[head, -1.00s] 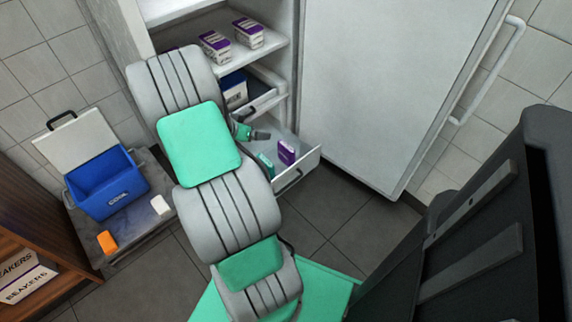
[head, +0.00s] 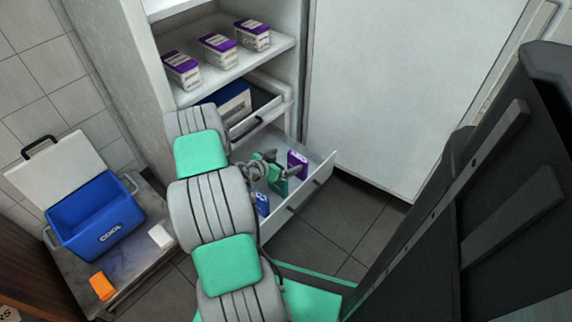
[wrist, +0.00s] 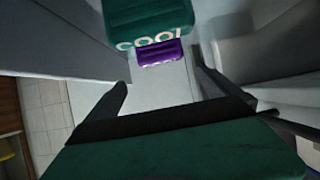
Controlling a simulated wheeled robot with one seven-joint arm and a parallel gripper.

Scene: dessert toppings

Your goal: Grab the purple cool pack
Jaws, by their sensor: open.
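The purple cool pack (head: 297,164) stands in the open lower drawer of the cabinet. In the wrist view the purple pack (wrist: 160,54) shows beyond my gripper's fingers, partly hidden by a green cool pack (wrist: 150,18). In the head view the green pack (head: 277,182) stands beside the purple one, nearer the drawer's front left. My gripper (head: 279,163) is inside the drawer area, close to both packs. Contact with the packs cannot be told.
A blue pack (head: 262,204) stands at the drawer's left end. The white drawer's front wall (head: 312,190) and a half-open drawer (head: 262,118) above lie close to my arm. A blue cooler (head: 100,222), an orange block (head: 102,286) and a white block (head: 160,236) are at left.

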